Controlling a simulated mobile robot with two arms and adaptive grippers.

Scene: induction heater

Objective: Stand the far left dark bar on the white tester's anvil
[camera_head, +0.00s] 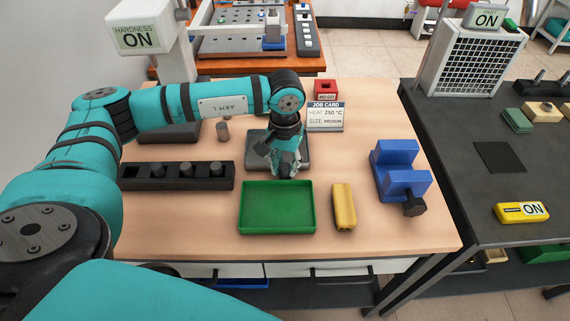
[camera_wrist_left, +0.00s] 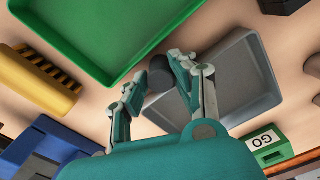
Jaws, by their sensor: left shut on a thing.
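My left gripper (camera_head: 287,172) points down over the grey tray (camera_head: 301,140) behind the green tray. In the left wrist view, my left gripper (camera_wrist_left: 156,82) is shut on a dark bar (camera_wrist_left: 159,74), whose round end shows between the fingertips. The head view mostly hides this bar behind the fingers. The white tester (camera_head: 145,28), with a "HARDNESS ON" display, stands at the back left. A dark block (camera_head: 165,136) lies below it, partly behind my arm; I cannot make out the anvil. My right gripper is not in view.
A black rack (camera_head: 176,185) with short dark bars lies at the left. A small grey cylinder (camera_head: 223,132) stands behind it. The green tray (camera_head: 277,208), yellow block (camera_head: 343,206) and blue vise (camera_head: 400,172) lie in front and right. A job card (camera_head: 325,116) stands behind.

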